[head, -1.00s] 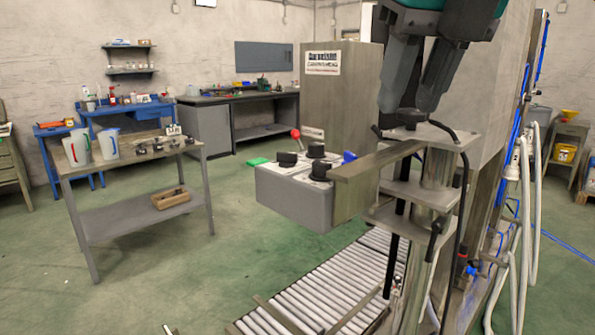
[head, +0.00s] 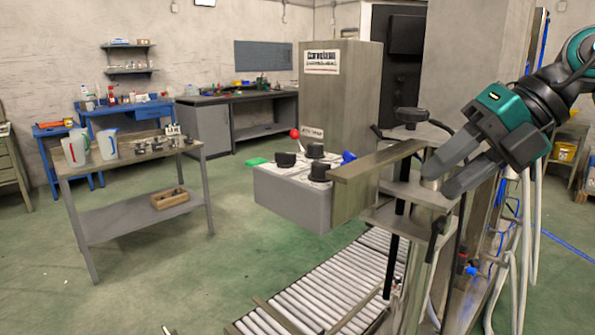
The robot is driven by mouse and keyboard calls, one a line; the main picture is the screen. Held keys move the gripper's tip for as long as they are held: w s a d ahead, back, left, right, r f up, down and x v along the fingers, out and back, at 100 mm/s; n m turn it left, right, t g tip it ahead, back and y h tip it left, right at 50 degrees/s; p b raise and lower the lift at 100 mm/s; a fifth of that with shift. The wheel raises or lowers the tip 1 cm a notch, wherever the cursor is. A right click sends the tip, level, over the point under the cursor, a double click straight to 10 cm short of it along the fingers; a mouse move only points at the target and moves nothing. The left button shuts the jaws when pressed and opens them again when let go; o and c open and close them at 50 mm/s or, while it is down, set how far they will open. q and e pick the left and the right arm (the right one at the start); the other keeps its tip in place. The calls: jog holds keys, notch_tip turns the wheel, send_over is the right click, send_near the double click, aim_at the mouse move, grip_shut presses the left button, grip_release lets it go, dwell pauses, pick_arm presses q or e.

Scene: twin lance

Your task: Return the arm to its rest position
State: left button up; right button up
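My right gripper (head: 440,180) is at the right of the head view, its arm coming in from the right edge. Its two grey fingers point left and slightly down, in front of the metal column with the clamp plates (head: 402,190). A narrow gap shows between the fingers, and nothing shows between them. Whether the fingertips touch the column I cannot tell. My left gripper is out of view.
A grey control box (head: 292,200) with black knobs and a red-topped lever stands left of the column. A roller conveyor (head: 325,285) runs below. A metal table (head: 135,203) with jugs stands at the left. Green floor between is clear.

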jog(key=w+a+f+m+t+y, duration=0.1)
jog(key=a+f+m+t+y, duration=0.15)
jog(key=f+m+y, duration=0.35)
jog(key=w+a+f+m+t+y, duration=0.1)
jog(key=f+m+t+y, duration=0.2)
jog(key=f, duration=0.5)
jog(key=d+f+m+t+h, duration=0.65)
jog(key=f+m, duration=0.35)
jog(key=f, duration=0.3)
jog(key=s+d+f+m+g+h, duration=0.3)
jog(key=s+d+f+h, duration=0.2)
jog(key=s+f, duration=0.35)
jog(key=s+d+f+m+g+h, duration=0.2)
jog(key=s+d+f+m+h, duration=0.2)
jog(key=s+d+f, duration=0.45)
pick_arm(q)
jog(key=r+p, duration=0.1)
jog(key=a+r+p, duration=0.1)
jog(key=p, duration=0.1)
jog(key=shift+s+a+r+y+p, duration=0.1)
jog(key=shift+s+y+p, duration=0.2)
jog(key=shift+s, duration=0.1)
pick_arm(e)
jog(key=a+m+t, duration=0.1)
jog(key=a+m, duration=0.7)
jog(key=a, duration=1)
jog(key=shift+a+f+t, duration=0.25)
jog(key=shift+t, duration=0.05)
